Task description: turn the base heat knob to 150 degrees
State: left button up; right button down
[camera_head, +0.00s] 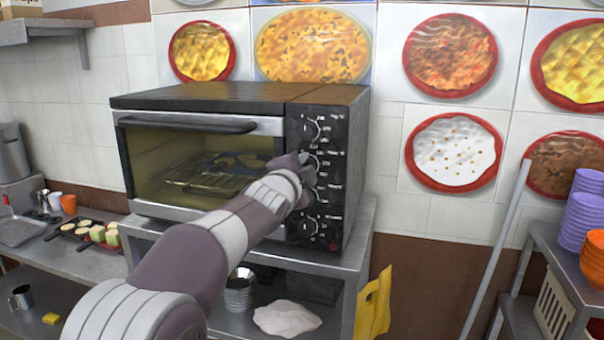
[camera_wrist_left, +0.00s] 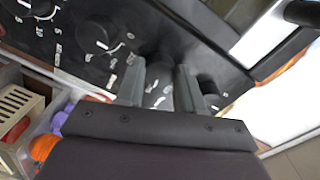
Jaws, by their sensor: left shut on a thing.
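The black oven (camera_head: 240,100) has a column of dark heat knobs with white markings on its right-hand panel. The top knob (camera_head: 312,128) and the lowest knob (camera_head: 307,227) show clear of my arm in the head view. My left gripper (camera_head: 303,168) is at the panel between them. In the left wrist view, my left gripper (camera_wrist_left: 160,88) is shut on a dark knob (camera_wrist_left: 158,72), with one finger on each side. Another knob (camera_wrist_left: 97,32) shows beside it. The lettering is too small to read, so I cannot tell the held knob's setting. My right gripper is not in view.
The oven stands on a metal shelf (camera_head: 352,248) with bowls and a pale mound below. A counter (camera_head: 85,262) with food and cups is at left. Stacked purple bowls (camera_head: 583,208) stand on a rack at right. A grey pole (camera_head: 497,250) leans against the wall.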

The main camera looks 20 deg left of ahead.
pick_arm(q)
jog(key=o, duration=0.8)
jog(key=shift+o, duration=1.2)
jog(key=shift+s+d, duration=0.1)
jog(key=s+b, duration=0.1)
jog(key=s, duration=1.1)
jog(key=shift+s+a+r+b, duration=0.2)
jog(key=shift+s+r+b, duration=0.15)
jog(key=shift+s+r, duration=0.05)
